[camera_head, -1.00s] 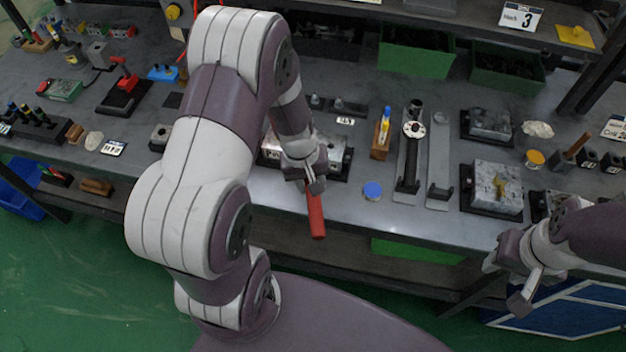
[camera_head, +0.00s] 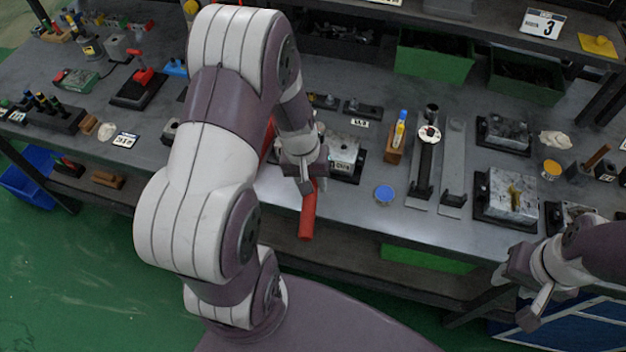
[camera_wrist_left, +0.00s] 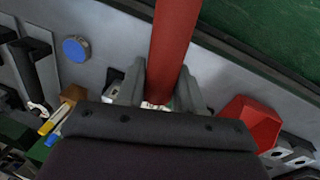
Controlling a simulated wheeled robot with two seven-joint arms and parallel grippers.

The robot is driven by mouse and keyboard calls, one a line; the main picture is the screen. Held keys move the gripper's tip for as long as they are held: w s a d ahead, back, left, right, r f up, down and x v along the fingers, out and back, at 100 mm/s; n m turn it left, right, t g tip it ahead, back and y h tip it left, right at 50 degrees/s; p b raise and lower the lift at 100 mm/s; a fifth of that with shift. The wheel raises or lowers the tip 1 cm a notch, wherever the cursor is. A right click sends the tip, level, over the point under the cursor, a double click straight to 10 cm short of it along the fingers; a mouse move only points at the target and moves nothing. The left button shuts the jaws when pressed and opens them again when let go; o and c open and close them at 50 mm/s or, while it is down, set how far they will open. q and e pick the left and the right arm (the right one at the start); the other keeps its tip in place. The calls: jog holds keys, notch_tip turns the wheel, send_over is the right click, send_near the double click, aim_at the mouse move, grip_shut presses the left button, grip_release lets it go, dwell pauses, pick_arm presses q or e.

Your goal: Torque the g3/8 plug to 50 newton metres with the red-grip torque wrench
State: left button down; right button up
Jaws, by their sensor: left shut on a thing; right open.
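My left gripper (camera_head: 310,184) is shut on the red grip of the torque wrench (camera_head: 308,216), near the front edge of the bench. In the left wrist view the red grip (camera_wrist_left: 173,45) runs up between the two fingers (camera_wrist_left: 160,92). The rest of the wrench is hidden by the gripper. A metal valve block (camera_head: 345,150) in a black holder stands just behind and right of this gripper; its small label is not clearly readable. I cannot make out the plug. My right gripper (camera_head: 518,294) is open and empty in front of the bench at the right.
A red thing shows behind my left arm, also in the left wrist view (camera_wrist_left: 250,122). Right of the valve block are a blue disc (camera_head: 384,195), a wooden stand (camera_head: 394,150) with a yellow-and-blue item, and more metal blocks (camera_head: 512,193). Bench around the blue disc is clear.

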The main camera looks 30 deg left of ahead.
pick_arm(q)
jog(key=shift+a, duration=0.1)
jog(key=shift+s+a+m+b, duration=0.15)
jog(key=shift+a+m+b, duration=0.25)
jog(key=shift+a, duration=0.15)
jog(key=shift+s+a+m, duration=0.2)
jog(key=shift+a+m, duration=0.3)
jog(key=shift+a, duration=0.05)
jog(key=shift+s+a+m+g+b, duration=0.2)
jog(key=shift+a+m, duration=0.25)
jog(key=shift+a, duration=0.15)
jog(key=shift+s+a+m+g+b, duration=0.1)
jog(key=shift+a+m+b, duration=0.1)
jog(key=shift+a+m, duration=0.35)
jog(key=shift+a+m, duration=0.9)
jog(key=shift+a, duration=0.4)
jog(key=shift+r, duration=0.1)
